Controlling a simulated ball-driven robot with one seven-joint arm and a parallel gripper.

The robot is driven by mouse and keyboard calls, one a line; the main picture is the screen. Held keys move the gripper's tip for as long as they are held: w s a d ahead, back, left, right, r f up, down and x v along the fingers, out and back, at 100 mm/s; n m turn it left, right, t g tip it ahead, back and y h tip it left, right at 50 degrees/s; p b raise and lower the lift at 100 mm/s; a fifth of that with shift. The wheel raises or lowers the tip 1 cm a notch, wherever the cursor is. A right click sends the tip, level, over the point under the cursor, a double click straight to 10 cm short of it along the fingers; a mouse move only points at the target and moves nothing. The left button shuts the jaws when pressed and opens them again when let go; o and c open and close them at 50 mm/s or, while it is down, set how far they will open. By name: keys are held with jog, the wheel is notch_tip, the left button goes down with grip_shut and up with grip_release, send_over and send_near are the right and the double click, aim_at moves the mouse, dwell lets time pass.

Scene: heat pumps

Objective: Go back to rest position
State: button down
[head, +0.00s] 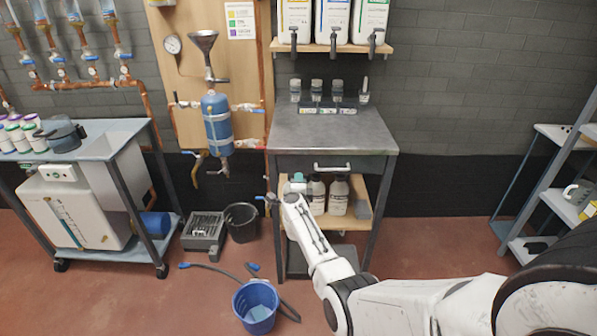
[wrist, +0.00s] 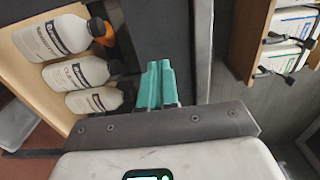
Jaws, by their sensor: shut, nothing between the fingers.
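My white arm (head: 400,303) reaches from the lower right of the head view to the front of the grey workbench (head: 330,128). My gripper (head: 296,180) is at its far end, below the bench's drawer and in front of its wooden lower shelf. In the wrist view my gripper's teal fingers (wrist: 158,84) lie together with nothing between them. White-labelled bottles (head: 338,196) stand on that shelf, to the right of the gripper in the head view. They show at the left in the wrist view (wrist: 85,73), apart from the fingers.
A blue bucket (head: 256,306) and black bucket (head: 241,222) stand on the floor, left of my arm. A wheeled cart (head: 100,140) stands at left, a shelf rack (head: 560,205) at right. The drawer handle (head: 332,167) projects near my gripper. Red floor (head: 440,245) is clear right of the bench.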

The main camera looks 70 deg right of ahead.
jog(key=p+v, duration=0.2)
jog(key=v, duration=0.5)
jog(key=shift+a+p, duration=0.3)
jog(key=shift+p, duration=0.05)
jog(key=w+a+n+t+y, duration=0.45)
jog(key=a+n, duration=0.25)
jog(key=a, duration=0.3)
jog(key=w+a+n+t+y, duration=0.4)
jog(key=a+n+t+y, duration=0.15)
jog(key=a+n, duration=0.3)
jog(key=s+a+f+n+g+y, duration=0.15)
jog(key=a+n+y, duration=0.25)
jog(key=a, duration=0.4)
jog(key=s+a+f+n+g+y, duration=0.1)
jog(key=s+a+n+g+y, duration=0.2)
jog(key=a, duration=0.5)
jog(key=s+a+f+n+g+y, duration=0.1)
jog(key=s+a+n+g, duration=0.3)
jog(key=s, duration=0.3)
jog(key=s+a+f+n+g, duration=0.25)
jog(key=s+a, duration=0.25)
jog(key=s, duration=0.3)
jog(key=s+r+n+g+h, duration=0.1)
jog(key=s+r+n+g, duration=0.1)
jog(key=s, duration=0.8)
jog(key=r+g, duration=0.1)
jog(key=g, duration=0.1)
jog(key=shift+s+d+r+g+h, duration=0.15)
jog(key=shift+d+r+g+h, duration=0.15)
jog(key=shift+d+r+g, duration=0.1)
